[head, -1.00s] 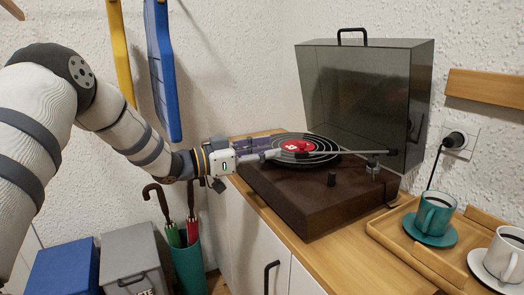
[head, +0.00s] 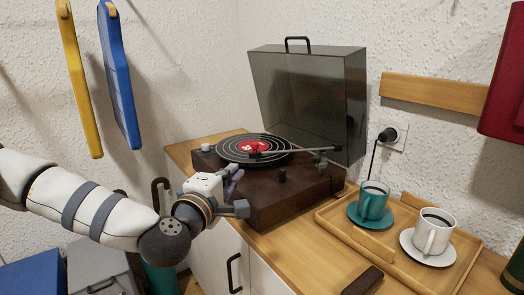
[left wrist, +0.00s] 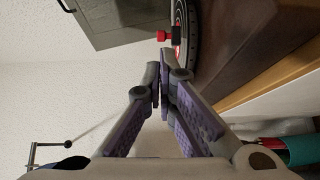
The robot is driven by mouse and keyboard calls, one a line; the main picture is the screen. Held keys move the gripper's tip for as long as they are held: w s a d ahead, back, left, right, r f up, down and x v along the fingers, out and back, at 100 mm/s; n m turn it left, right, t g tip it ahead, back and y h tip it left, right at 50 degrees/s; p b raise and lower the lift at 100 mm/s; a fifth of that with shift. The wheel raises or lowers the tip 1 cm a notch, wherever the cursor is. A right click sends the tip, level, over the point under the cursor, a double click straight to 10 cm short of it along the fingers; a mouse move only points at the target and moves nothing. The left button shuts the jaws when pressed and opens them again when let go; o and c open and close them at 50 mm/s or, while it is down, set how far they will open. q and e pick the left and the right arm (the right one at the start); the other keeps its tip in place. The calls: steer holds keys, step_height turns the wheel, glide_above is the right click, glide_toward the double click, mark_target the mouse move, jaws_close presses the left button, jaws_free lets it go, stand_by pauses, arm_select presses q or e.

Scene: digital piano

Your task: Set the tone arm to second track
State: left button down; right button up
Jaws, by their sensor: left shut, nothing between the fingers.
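The turntable (head: 290,197) has a dark wooden base and a black record (head: 228,150) with a red label (head: 257,146). The tone arm (head: 295,152) reaches left from its pivot at the right, and its head end lies over the record near the label's front edge. My left gripper (head: 237,176) is in front of the turntable's near left side, apart from the tone arm. In the left wrist view its purple-padded fingers (left wrist: 164,65) are shut and empty, with the record's edge (left wrist: 192,40) beyond. Exact grooves under the tone arm head are too small to tell. My right gripper is out of view.
The smoky lid (head: 310,95) stands open behind the record. A wooden tray (head: 345,228) with a teal cup (head: 373,203) and a white cup (head: 432,232) stands at the right. A dark box (head: 362,281) lies on the front of the cabinet.

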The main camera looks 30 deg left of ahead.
mark_target(254, 148)
arm_select(q)
steer(key=x, duration=0.4)
steer(key=b+x, duration=0.1)
steer(key=x, duration=0.3)
steer(key=f+b+x, duration=0.1)
steer(key=x, duration=0.4)
steer(key=shift+a, duration=0.1)
steer(key=shift+w+a+r, duration=0.1)
steer(key=shift+w, duration=0.25)
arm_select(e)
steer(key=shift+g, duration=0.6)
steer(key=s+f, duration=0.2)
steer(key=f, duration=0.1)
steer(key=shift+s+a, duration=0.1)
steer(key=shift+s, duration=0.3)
arm_select(q)
steer(key=shift+w+a, duration=0.9)
steer(key=shift+a, duration=0.1)
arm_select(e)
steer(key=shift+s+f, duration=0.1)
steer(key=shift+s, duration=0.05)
